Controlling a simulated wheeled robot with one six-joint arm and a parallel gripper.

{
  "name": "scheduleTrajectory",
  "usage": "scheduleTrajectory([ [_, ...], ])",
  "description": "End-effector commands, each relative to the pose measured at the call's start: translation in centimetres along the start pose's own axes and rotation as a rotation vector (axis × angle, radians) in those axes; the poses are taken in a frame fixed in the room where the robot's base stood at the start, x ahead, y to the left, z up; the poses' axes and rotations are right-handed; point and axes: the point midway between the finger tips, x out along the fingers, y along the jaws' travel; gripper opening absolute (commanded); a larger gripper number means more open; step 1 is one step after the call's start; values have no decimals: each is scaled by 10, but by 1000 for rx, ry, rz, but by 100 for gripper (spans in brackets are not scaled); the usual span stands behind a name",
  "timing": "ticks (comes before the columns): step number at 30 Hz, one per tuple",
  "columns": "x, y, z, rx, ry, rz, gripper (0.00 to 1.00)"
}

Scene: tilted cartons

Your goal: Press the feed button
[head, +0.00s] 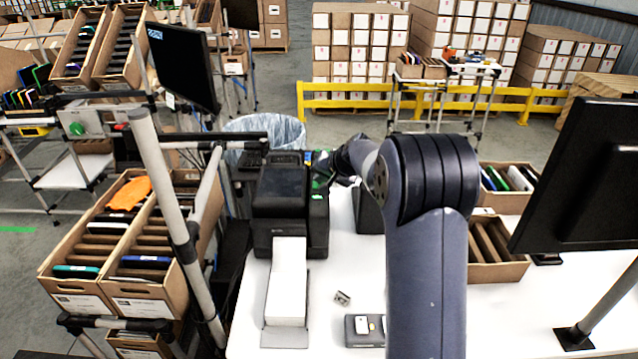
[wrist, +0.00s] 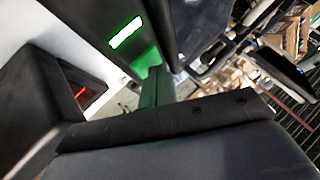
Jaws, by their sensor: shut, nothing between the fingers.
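The black printer (head: 290,195) stands on the white table, with a white paper strip (head: 288,270) coming out of its front. In the wrist view a bright green lit rectangle (wrist: 127,30) shows on a dark panel, probably the feed button; its label cannot be read. My gripper (wrist: 155,75) is shut and empty. Its fingertip end is close to the dark panel, below and right of the green light, and is tinted green. Whether it touches the panel cannot be told. In the head view my gripper is at the printer's right side, small and partly hidden by my arm.
A small dark device (head: 364,330) with white pieces lies at the table front. A monitor (head: 590,180) stands at right, beside open cartons (head: 497,250). Tilted cartons (head: 125,240) sit on a rack at left. A red glow (wrist: 90,95) shows in the wrist view.

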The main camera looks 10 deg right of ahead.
Motion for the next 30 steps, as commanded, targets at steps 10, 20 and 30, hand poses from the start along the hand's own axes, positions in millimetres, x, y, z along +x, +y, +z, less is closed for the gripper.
scheduleTrajectory([
  [10, -9, -7, -7, 0, 0, 0, 0],
  [20, -11, -8, -8, 0, -1, 0, 0],
  [30, -25, -18, -18, -1, 0, -1, 0],
])
